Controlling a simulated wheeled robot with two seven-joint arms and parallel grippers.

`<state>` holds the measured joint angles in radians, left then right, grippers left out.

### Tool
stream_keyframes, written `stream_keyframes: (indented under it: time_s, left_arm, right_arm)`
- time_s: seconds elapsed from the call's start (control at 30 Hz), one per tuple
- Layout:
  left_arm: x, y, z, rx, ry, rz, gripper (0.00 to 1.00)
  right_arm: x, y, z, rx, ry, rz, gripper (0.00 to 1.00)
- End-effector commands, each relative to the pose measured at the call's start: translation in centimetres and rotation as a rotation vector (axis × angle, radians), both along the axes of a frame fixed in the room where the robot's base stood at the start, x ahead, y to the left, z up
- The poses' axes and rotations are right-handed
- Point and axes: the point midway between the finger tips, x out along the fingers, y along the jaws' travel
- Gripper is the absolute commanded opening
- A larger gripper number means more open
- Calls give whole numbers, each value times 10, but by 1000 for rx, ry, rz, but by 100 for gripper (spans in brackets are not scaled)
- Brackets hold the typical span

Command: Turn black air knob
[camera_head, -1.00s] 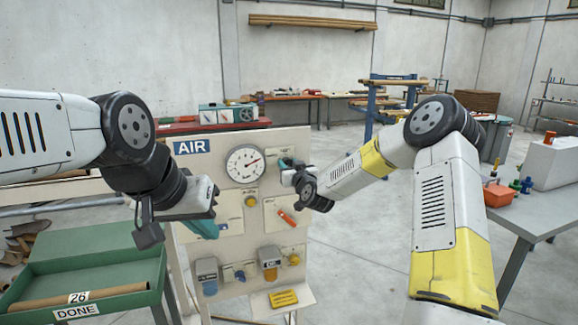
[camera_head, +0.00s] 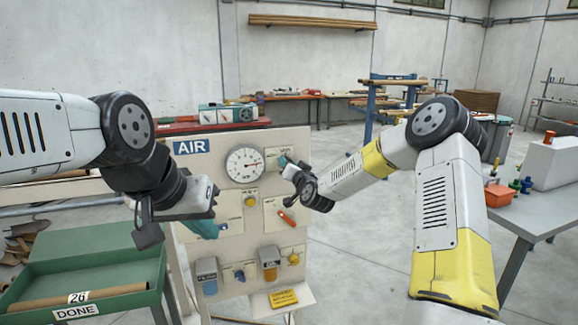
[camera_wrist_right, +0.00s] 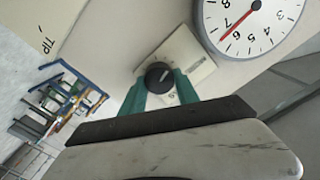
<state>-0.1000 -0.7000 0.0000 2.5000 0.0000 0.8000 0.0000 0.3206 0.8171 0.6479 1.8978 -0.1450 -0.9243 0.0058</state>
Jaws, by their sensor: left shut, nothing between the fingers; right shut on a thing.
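The black air knob (camera_wrist_right: 159,77) sits on a pale label plate on the panel, beside the pressure gauge, in the right wrist view. My right gripper (camera_wrist_right: 160,84) has its teal fingers on either side of the knob, shut on it. In the head view my right gripper (camera_head: 284,162) is at the panel's upper right and hides the knob. The white gauge (camera_head: 244,163) has a red needle pointing right; its face also shows in the right wrist view (camera_wrist_right: 254,22). My left gripper (camera_head: 206,229) is shut and empty in front of the panel's left part.
The panel (camera_head: 222,250) carries an AIR sign (camera_head: 192,147), an orange-red handle (camera_head: 287,218) and several smaller fittings. A green DONE tray (camera_head: 90,260) with a tube is at lower left. A grey table (camera_head: 540,205) stands right; floor between is clear.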

Motion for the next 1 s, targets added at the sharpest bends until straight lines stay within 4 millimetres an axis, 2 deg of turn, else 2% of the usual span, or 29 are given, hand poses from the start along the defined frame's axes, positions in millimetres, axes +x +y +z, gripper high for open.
stream_keyframes:
  time_s: [0.3, 0.77, 0.8, 0.9, 1.0]
  left_arm:
    - [0, 0, 0, 0, 0, 0, 0]
    - [0, 0, 0, 0, 0, 0, 0]
    - [0, 0, 0, 0, 0, 0, 0]
    - [0, 0, 0, 0, 0, 0, 0]
    - [0, 0, 0, 0, 0, 0, 0]
  right_arm:
    - [0, -1, 0, 101, 33, -1, 0]
    - [0, -1, -1, 113, 37, -1, 0]
    - [0, -1, -1, 113, 37, -1, 41]
    - [0, -1, -1, 113, 37, -1, 59]
    - [0, -1, -1, 113, 37, -1, 59]
